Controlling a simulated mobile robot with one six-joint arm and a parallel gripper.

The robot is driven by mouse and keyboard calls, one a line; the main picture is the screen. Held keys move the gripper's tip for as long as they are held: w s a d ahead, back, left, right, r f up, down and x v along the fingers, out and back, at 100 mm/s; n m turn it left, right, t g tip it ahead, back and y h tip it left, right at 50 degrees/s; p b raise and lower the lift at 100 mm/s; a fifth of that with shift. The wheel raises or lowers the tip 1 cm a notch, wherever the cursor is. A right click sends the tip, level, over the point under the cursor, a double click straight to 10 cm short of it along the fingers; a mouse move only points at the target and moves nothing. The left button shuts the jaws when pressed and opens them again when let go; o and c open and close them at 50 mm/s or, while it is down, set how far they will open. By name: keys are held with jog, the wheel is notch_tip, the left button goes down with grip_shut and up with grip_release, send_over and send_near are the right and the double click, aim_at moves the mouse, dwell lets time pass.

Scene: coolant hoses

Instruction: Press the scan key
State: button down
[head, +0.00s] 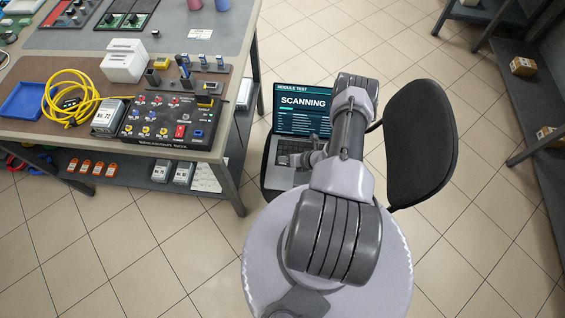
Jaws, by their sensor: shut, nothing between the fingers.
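An open laptop (304,108) rests on the seat of a black chair. Its screen reads "MODULE TEST" and "SCANNING" in large letters, with a short green bar below. The laptop's keyboard deck (283,178) faces up; its right part is covered by my arm. I cannot make out the scan key; it is too small or hidden. My gripper (286,160) is shut and empty, at the keyboard near the middle of the deck. I cannot tell whether its tips touch a key.
The chair's black backrest (421,145) stands right of my arm. A workbench (60,131) at left carries a black switch box (172,118), a yellow cable coil (68,98), a blue tray (22,101) and a white block (124,61). Shelves (527,100) line the right. Tiled floor lies open between.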

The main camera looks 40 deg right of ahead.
aim_at(285, 165)
jog(key=shift+r+p, duration=1.35)
jog(key=shift+r, duration=0.8)
